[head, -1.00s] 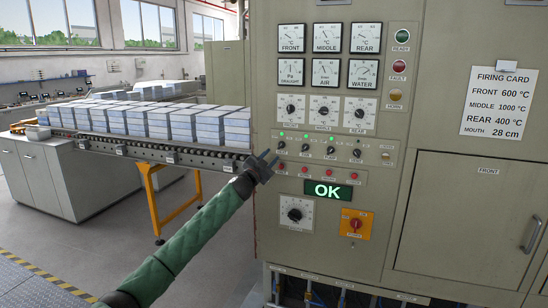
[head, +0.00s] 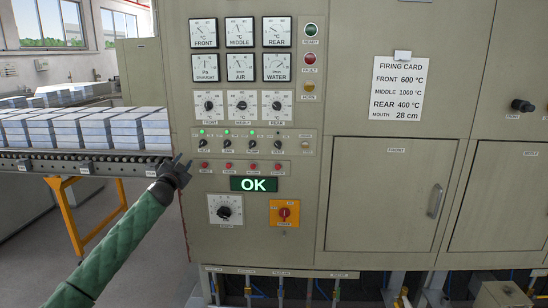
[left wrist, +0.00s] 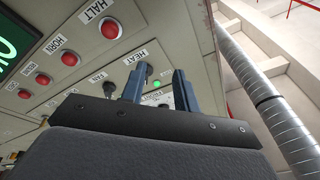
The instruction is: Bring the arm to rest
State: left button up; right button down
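My left arm, in a green sleeve, comes in from the lower left of the head view. Its gripper (head: 182,164) is in front of the left edge of the furnace control panel (head: 260,160), by the row of small knobs and red buttons. In the left wrist view the two blue-grey fingers (left wrist: 156,88) stand apart with a gap between them and hold nothing. Behind them show a knob labelled HEAT and a lit green lamp (left wrist: 156,85). I cannot tell whether a finger touches the panel. My right gripper is not in view.
The display (head: 254,184) reads OK. A conveyor (head: 75,164) with stacked pale blocks stands left of the panel. A firing card (head: 398,88) hangs above the closed FRONT door (head: 385,195). In the wrist view a silvery pipe (left wrist: 265,98) runs at right. Floor is open at lower left.

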pick_arm(q)
jog(key=s+d+f+n+g+y, duration=0.15)
jog(key=s+d+f+g, duration=0.25)
jog(key=s+f, duration=0.85)
jog(key=s+d+f+n+g, duration=0.2)
jog(key=s+d+f+g, duration=0.35)
jog(key=f, duration=1.15)
jog(key=s+d+f+n+g+y, duration=0.1)
jog(key=s+d+f+n+g, duration=0.15)
jog(key=s+f, duration=1.05)
jog(key=s+d+f+g, duration=0.2)
jog(key=s+f, duration=0.8)
jog(key=s, duration=0.5)
jog(key=s+d+f+n+g+h, duration=0.1)
jog(key=s+d+f+g, duration=0.1)
jog(key=s+f, duration=0.8)
jog(key=s+d+f+g, duration=0.3)
jog(key=s+f, duration=0.7)
jog(key=s, duration=0.9)
jog(key=shift+s+d+f, duration=0.35)
jog(key=shift+d, duration=0.45)
jog(key=shift+h, duration=0.25)
